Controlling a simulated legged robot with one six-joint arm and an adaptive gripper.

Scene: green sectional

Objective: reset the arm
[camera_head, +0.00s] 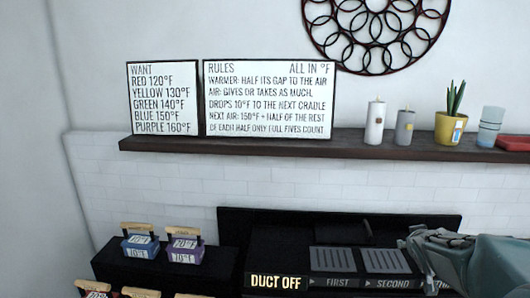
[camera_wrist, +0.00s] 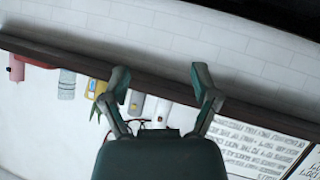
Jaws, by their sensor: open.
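My gripper (camera_wrist: 160,76) is open and empty in the wrist view, its two fingers spread apart against the shelf and wall. My teal and grey arm (camera_head: 460,262) shows at the lower right of the head view, in front of the dark unit with the cradles. It covers the right part of that unit and part of the label past SECOND. In the wrist view the scene appears roughly upside down, with the shelf items behind the fingers. Nothing is between the fingertips.
A dark shelf (camera_head: 300,147) bears two text boards, candles (camera_head: 374,122), a potted plant (camera_head: 450,128) and a cup (camera_head: 490,127). Blue (camera_head: 140,247) and purple (camera_head: 184,250) handled blocks stand on a black ledge at left. A DUCT OFF label (camera_head: 276,282) sits beside two grilles.

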